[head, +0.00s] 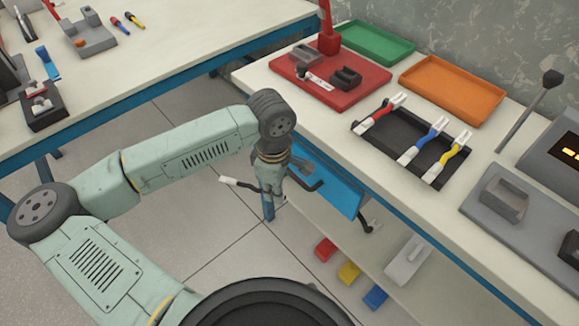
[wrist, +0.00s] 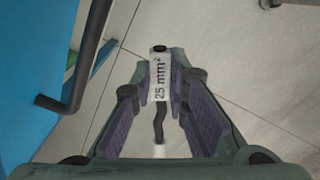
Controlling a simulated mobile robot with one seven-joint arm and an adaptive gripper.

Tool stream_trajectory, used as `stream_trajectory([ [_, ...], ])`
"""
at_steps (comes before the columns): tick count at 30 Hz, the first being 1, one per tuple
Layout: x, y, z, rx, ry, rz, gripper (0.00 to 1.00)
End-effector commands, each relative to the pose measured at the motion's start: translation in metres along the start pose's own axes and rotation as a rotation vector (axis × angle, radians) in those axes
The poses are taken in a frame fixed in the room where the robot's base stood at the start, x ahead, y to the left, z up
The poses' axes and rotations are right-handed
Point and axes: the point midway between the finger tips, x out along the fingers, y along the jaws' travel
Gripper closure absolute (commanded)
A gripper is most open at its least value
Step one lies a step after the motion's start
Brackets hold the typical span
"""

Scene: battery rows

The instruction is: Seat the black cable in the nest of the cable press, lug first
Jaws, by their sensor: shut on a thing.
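My gripper (head: 271,188) is shut on the black cable, in front of the right bench and over the floor. In the wrist view the gripper (wrist: 160,88) has its pads on both sides of a white tag marked 25 mm² on the black cable (wrist: 159,124). A dark end shows beyond the tag, and a pale end shows towards the camera. In the head view a pale end of the cable (head: 229,181) sticks out left of the gripper. A grey fixture (head: 503,196) and a red-based fixture (head: 378,86) stand on the right bench; I cannot tell which is the cable press.
A black tray (head: 388,145) holds red, blue and yellow cables. A blue drawer front (head: 335,192) with a dark handle is close beside my gripper. Green (head: 376,43) and orange (head: 452,90) trays lie at the back. A dark lever (head: 527,112) rises at right.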

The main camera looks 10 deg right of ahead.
Motion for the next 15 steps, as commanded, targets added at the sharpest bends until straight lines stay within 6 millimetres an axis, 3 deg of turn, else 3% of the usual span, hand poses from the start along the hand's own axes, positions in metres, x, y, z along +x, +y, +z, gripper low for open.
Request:
stream_trajectory([
  [15,0.156,0.04,-0.077,0.729,0.001,-0.004,1.0],
])
